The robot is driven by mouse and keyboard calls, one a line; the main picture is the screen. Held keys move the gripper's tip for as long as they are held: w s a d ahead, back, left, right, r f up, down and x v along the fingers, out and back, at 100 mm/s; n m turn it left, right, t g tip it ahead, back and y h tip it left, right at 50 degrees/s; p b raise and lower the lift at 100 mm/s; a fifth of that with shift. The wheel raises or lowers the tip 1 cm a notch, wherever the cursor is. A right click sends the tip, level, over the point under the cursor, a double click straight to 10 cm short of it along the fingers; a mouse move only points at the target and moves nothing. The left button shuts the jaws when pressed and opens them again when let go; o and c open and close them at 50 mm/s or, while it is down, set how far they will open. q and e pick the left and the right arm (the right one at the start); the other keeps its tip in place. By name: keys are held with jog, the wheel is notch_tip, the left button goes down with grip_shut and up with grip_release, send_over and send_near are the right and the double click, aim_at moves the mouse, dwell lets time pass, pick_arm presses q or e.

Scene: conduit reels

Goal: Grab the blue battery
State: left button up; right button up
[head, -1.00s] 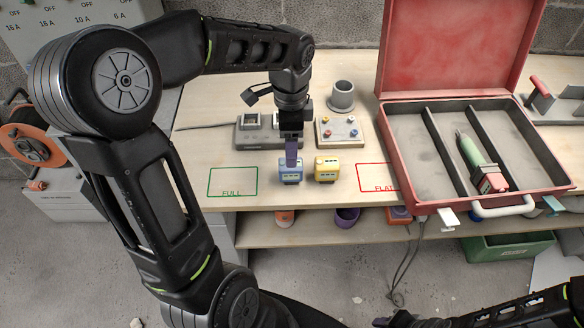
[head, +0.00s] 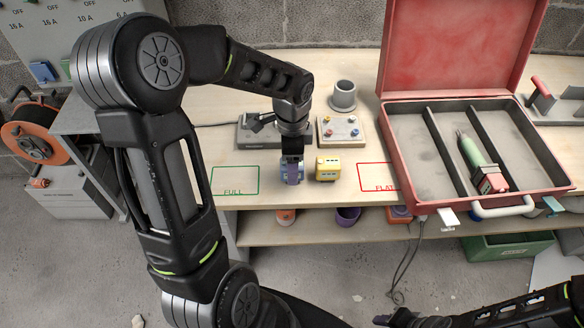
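The blue battery (head: 283,172) stands on the bench between the green FULL outline and the yellow battery (head: 327,168). My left gripper (head: 292,172) reaches down from above and is at the blue battery, with a purple finger in front of it hiding much of it. Whether the fingers press on the battery is not visible. The yellow battery stands upright just to the right, close to the gripper. My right gripper (head: 388,321) is at the bottom edge, low and away from the bench, mostly cut off.
A grey charger (head: 246,136) and a board with coloured knobs (head: 338,132) lie behind the batteries. A grey cup (head: 343,97) stands at the back. The open red case (head: 390,150) with a green tool (head: 470,152) is at right. The FULL outline (head: 235,181) is empty.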

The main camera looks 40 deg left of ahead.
dwell(0.6)
pick_arm(q)
grip_shut()
dwell(0.6)
